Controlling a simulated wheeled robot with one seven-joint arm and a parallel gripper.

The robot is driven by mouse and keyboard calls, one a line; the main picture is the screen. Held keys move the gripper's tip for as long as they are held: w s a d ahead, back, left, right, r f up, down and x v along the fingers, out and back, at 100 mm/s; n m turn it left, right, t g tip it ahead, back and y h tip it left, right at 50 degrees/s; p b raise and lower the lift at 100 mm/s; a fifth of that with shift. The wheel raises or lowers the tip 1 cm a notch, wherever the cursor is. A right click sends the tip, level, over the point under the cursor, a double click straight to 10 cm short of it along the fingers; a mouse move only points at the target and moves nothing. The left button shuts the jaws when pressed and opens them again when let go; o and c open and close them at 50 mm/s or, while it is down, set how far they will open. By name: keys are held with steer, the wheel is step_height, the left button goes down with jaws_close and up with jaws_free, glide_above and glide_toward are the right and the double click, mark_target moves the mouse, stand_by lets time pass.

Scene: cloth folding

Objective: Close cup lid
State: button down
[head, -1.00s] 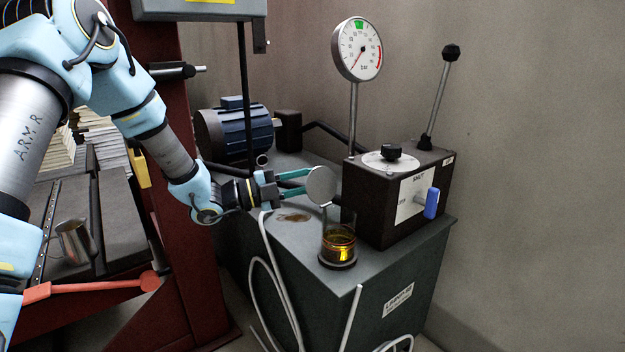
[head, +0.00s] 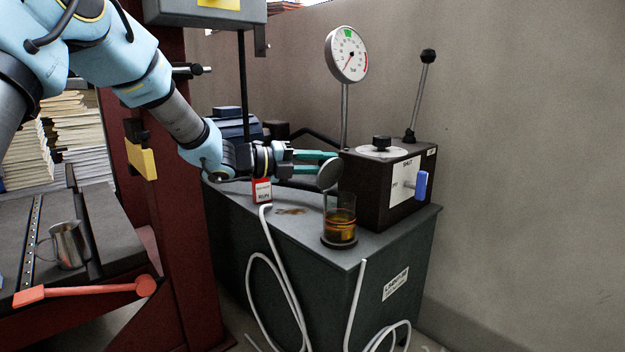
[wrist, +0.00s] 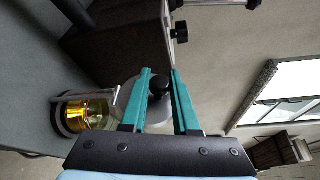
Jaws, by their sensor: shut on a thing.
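The glass cup (head: 341,222) holds amber liquid and stands upright on a dark round base on the cabinet top. Its round grey lid (head: 328,176) is raised nearly on edge above the left side of the cup mouth, so the mouth is uncovered. My gripper (head: 334,163) reaches in from the left with teal fingers beside the lid. In the wrist view my fingers (wrist: 162,78) are shut on the lid's dark knob (wrist: 158,84). The lid's grey disc (wrist: 136,92) is partly hidden behind them, and the cup (wrist: 88,114) shows at left.
A dark valve box (head: 392,185) with a blue handle (head: 421,186) stands close right of the cup. A pressure gauge (head: 346,54) rises behind. A small red box (head: 262,191) lies below my wrist. White hoses (head: 283,270) hang down the cabinet front (head: 325,305).

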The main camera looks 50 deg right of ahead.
mark_target(336, 171)
steer(key=m+b, duration=0.1)
steer(key=s+m+b, duration=0.1)
steer(key=s+m+t+b, duration=0.1)
steer(key=b, duration=0.1)
steer(key=shift+s+f+y, duration=0.15)
steer(key=shift+f+y, duration=0.1)
steer(key=shift+y, duration=0.15)
steer(key=s+m+t+b, duration=0.1)
steer(key=b, duration=0.1)
steer(key=m+b, duration=0.1)
steer(key=b, duration=0.1)
steer(key=shift+s+a+f+m+t, duration=0.15)
steer(key=shift+s+f+m+t, duration=0.15)
steer(key=shift+s+t, duration=0.1)
steer(key=s+m+t+b, duration=0.1)
steer(key=b, duration=0.2)
steer(key=f+m+t+b, duration=0.1)
steer(key=m+b, duration=0.1)
steer(key=b, duration=0.1)
steer(key=s+f+m+t+b, duration=0.1)
steer(key=b, duration=0.2)
steer(key=shift+s+f+m+y, duration=0.1)
steer(key=shift+s+m+y, duration=0.2)
steer(key=shift+s+m, duration=0.1)
steer(key=c, duration=0.7)
jaws_free()
steer(key=shift+a, duration=0.1)
